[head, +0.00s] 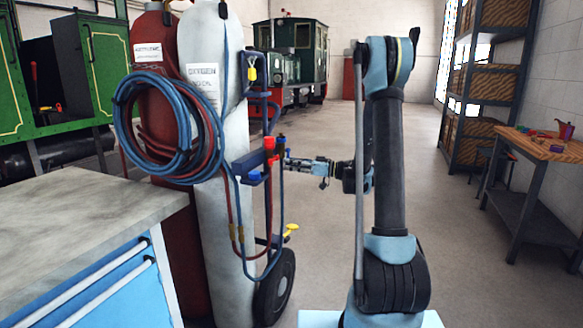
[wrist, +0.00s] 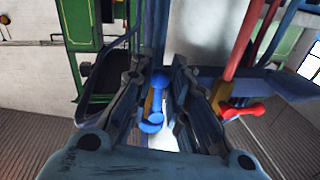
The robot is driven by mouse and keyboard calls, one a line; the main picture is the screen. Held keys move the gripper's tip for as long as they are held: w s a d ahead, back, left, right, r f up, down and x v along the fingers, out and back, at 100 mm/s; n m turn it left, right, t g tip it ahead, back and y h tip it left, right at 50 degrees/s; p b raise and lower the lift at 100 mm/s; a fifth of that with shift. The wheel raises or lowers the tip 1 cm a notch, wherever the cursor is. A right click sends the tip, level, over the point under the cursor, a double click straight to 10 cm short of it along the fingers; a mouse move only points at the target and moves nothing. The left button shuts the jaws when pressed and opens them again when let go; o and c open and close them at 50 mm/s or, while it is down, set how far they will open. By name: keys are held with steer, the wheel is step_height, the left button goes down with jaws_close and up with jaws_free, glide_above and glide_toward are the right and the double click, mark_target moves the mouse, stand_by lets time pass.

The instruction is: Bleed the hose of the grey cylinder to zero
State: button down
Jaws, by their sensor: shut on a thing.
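The grey cylinder (head: 215,165) stands upright on a cart, beside a dark red cylinder (head: 162,120). Blue and red hoses (head: 180,170) hang coiled in front of both. My gripper (head: 287,163) reaches in from the right at the cart's hose fittings. In the wrist view, my gripper (wrist: 161,90) is shut on the blue handle (wrist: 157,82), which sits between its fingers on the line of a blue hose. A red handle (wrist: 242,110) on a red hose lies just right of the fingers. No gauge reading is legible.
A grey-topped workbench (head: 80,215) with blue drawers stands at the front left. A shelf (head: 487,85) with crates and a wooden table (head: 540,145) stand at the right. The floor (head: 340,240) between is clear. A locomotive (head: 300,60) is behind.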

steer(key=c, duration=1.5)
jaws_free()
steer(key=shift+d, duration=0.1)
steer(key=v, duration=1.1)
steer(key=shift+d, duration=0.4)
